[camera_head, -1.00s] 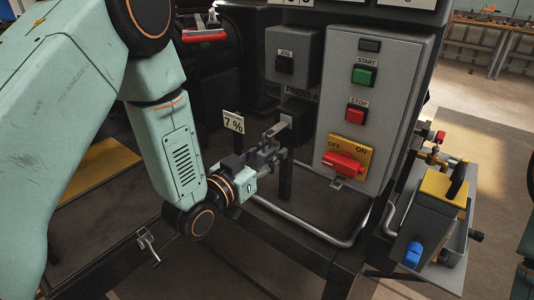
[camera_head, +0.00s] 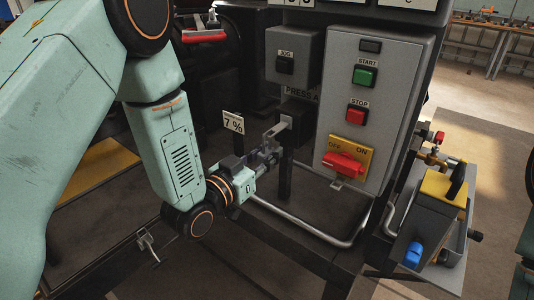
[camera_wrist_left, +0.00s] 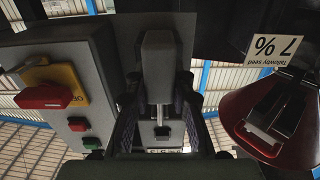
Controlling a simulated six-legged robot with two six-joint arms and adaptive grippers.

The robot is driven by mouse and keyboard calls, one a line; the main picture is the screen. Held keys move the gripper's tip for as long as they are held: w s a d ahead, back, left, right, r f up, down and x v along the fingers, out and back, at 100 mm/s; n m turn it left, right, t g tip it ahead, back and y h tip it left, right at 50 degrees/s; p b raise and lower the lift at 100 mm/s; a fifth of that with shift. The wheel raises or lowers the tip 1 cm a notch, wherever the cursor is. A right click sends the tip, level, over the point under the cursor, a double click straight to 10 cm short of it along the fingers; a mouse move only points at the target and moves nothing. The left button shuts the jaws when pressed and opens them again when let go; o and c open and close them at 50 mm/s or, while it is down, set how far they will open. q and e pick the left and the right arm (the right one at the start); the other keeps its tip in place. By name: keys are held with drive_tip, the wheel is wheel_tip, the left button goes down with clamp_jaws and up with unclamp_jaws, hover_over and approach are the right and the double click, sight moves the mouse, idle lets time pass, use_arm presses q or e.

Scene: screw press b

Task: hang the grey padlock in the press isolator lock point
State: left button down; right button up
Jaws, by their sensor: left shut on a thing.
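The isolator has a red handle (camera_head: 343,164) on a yellow OFF/ON plate (camera_head: 364,156). A small metal tab (camera_head: 337,184) sits under it, apart from my gripper. My right gripper is not in view.
The grey control box (camera_head: 393,110) carries START and STOP buttons above the isolator. A JOG box (camera_head: 292,45) hangs to its left. A curved pipe (camera_head: 300,231) runs below. A "7 %" sign (camera_head: 233,122) stands left of my gripper. A grey unit with a yellow top (camera_head: 440,187) stands at right.

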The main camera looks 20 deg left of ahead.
sight(257, 154)
use_arm(q)
drive_tip(key=shift+r, duration=0.15)
drive_tip(key=shift+r+p, duration=0.85)
drive_tip(key=shift+s+a, duration=0.15)
drive_tip(key=shift+s, duration=0.15)
drive_tip(key=shift+s+a, duration=0.1)
drive_tip(key=shift+s, duration=0.2)
drive_tip(key=shift+s+a+f, duration=0.1)
drive_tip(key=shift+s, duration=0.2)
drive_tip(key=shift+s+a, duration=0.1)
drive_tip(key=shift+s, duration=0.2)
drive_tip(key=shift+s+a, duration=0.1)
drive_tip(key=shift+s, duration=0.15)
